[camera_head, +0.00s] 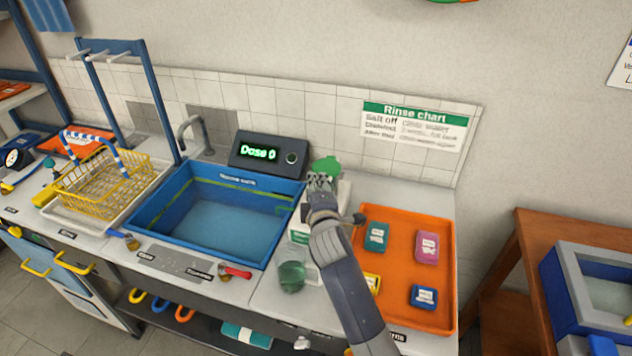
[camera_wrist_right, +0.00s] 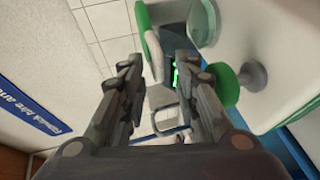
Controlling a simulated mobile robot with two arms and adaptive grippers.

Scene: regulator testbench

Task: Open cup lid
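My right gripper (camera_head: 323,182) is in front of a white unit with a green rounded part (camera_head: 326,166) on top, at the back of the counter. In the right wrist view the gripper (camera_wrist_right: 158,80) has its fingers spread, with nothing between the tips. Beyond them are a white piece with a green edge (camera_wrist_right: 152,45), a clear round cup-like part (camera_wrist_right: 204,22) and a green disc (camera_wrist_right: 226,85) on a grey stem. I cannot tell which of these is the cup lid. My arm hides much of the unit in the head view. My left gripper is not in view.
A clear beaker of green liquid (camera_head: 291,277) stands at the counter's front. An orange tray (camera_head: 400,262) with several small packs lies to the right. A blue sink (camera_head: 180,232) and a yellow wire basket (camera_head: 88,196) are left. A display (camera_head: 268,155) reads "Dose 0".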

